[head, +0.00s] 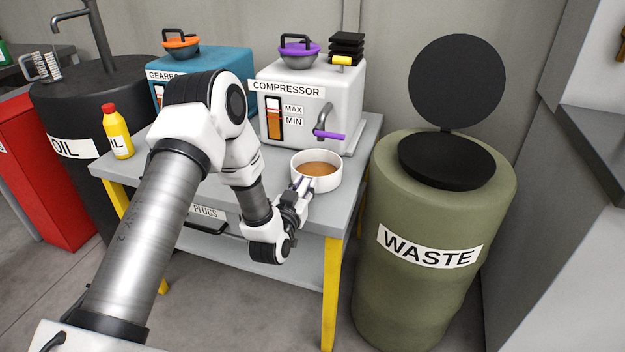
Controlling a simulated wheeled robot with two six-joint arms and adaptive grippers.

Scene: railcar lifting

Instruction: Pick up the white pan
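The white pan (329,183) is round and holds brown liquid. It is at the right front of the grey table, below the compressor's purple tap. My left gripper (302,184) reaches up from the front, with its fingertips at the pan's near left side. The fingers are small and overlap the pan's wall, so I cannot tell whether they are closed on it or only beside it. My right gripper is out of view.
The white compressor (336,97) and blue gearbox (215,62) stand at the table's back. A yellow bottle (118,135) is at the left. The green waste barrel (400,205), its black lid (458,80) raised, stands close to the table's right side.

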